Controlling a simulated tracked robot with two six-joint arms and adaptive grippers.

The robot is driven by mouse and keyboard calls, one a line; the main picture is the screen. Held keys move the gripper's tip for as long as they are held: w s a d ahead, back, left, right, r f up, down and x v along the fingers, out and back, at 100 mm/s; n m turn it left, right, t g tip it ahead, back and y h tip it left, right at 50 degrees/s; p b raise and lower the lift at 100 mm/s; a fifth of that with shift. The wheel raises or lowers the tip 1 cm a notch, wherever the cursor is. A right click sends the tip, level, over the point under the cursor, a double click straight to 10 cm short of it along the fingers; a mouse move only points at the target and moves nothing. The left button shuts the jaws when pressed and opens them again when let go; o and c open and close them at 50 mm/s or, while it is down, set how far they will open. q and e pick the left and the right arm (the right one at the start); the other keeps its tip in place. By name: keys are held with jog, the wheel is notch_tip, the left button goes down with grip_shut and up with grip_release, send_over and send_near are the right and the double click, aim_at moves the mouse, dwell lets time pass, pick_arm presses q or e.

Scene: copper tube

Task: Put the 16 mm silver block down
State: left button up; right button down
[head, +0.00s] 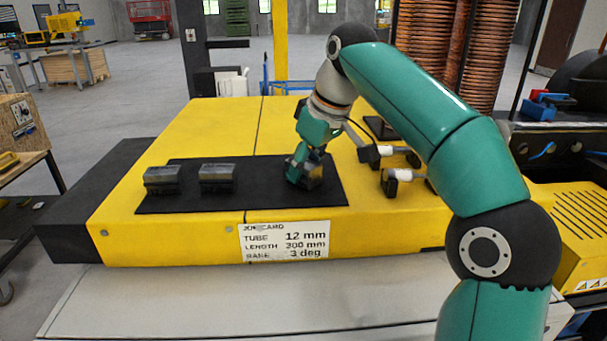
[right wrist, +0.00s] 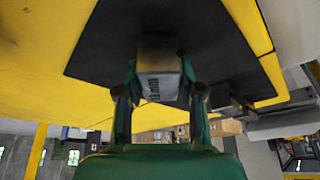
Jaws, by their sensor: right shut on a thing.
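My right gripper (head: 304,176) is low over the right end of the black mat (head: 265,198) and is shut on a silver block (head: 315,177). In the right wrist view the block (right wrist: 158,82) sits between the two fingers (right wrist: 160,95), with a printed label ending in "mm"; I cannot read its number. The fingers hide most of the block in the head view. I cannot tell whether its underside touches the mat. Two more grey blocks stand on the mat, one at the left (head: 162,180) and one nearer the middle (head: 218,178). My left gripper is not in view.
The mat lies on a yellow machine top (head: 215,125). A job card (head: 284,241) on the front reads tube 12 mm, length 300 mm. The mat is bare between the middle block and my gripper.

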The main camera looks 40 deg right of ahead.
jog(key=shift+f, duration=0.15)
jog(key=c, duration=1.2)
grip_release()
jog(key=shift+f, duration=0.15)
jog(key=o, duration=0.5)
jog(key=shift+s+r, duration=0.1)
jog(key=shift+r, duration=0.4)
jog(key=p+v, duration=0.5)
jog(key=v, duration=0.6)
jog(key=shift+s+r, duration=0.1)
jog(key=shift+r, duration=0.05)
